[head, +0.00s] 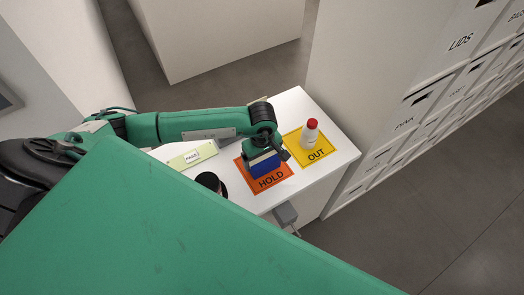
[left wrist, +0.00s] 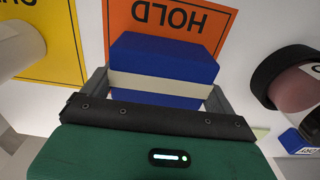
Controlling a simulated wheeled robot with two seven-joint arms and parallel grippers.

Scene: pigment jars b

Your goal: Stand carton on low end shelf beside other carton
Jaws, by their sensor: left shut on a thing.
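My left gripper (head: 266,157) is shut on a blue carton (head: 264,168) with a cream band. The carton is at the orange HOLD mat (head: 273,182); I cannot tell whether it touches the mat. In the left wrist view the carton (left wrist: 165,58) sits between the fingers of the gripper (left wrist: 158,90), with the HOLD mat behind it. A small blue and white thing (left wrist: 298,141) shows at the right edge of that view; I cannot tell whether it is the other carton. I cannot make out the low end shelf. My right gripper is not in view.
A white bottle with a red cap (head: 310,134) stands on the yellow OUT mat (head: 323,151). A grey part (head: 285,214) is at the white table's (head: 339,161) front edge. Labelled drawers (head: 405,122) stand right.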

